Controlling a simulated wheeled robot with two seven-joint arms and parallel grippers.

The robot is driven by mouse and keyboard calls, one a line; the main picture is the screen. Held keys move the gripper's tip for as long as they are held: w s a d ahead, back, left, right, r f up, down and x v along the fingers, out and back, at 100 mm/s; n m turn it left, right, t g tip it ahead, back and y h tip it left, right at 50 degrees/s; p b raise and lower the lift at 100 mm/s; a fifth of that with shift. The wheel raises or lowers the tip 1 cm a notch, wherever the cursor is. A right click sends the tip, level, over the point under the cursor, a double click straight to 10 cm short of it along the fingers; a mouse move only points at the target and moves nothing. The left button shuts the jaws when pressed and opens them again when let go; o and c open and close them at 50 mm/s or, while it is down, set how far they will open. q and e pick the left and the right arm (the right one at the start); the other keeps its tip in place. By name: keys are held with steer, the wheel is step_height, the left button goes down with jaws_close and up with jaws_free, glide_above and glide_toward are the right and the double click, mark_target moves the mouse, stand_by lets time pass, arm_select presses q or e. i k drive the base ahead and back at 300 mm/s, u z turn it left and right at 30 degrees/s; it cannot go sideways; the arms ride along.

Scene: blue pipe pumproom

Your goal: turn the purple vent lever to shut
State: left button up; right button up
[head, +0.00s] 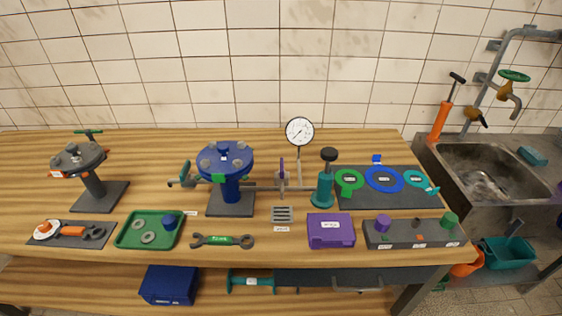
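The purple vent lever (282,168) stands upright on the horizontal grey pipe (262,188) in the middle of the bench. It sits between the blue flanged fitting (225,160) on its left and the teal cylinder (324,189) with a black knob on its right. A round white pressure gauge (299,131) rises on a thin stem just behind and to the right of the lever. The lever is small here, and its shut mark cannot be read. Neither of my grippers shows in the head view.
A slotted grey block (282,214) and a purple case (331,230) lie in front of the pipe. A green tray (149,230) and green wrench (222,240) lie front left. A dark mat with rings (402,201) is at right, beside the sink (487,165).

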mark_target(282, 172)
steer(key=u, duration=0.75)
steer(key=k, duration=0.65)
steer(key=u, duration=0.35)
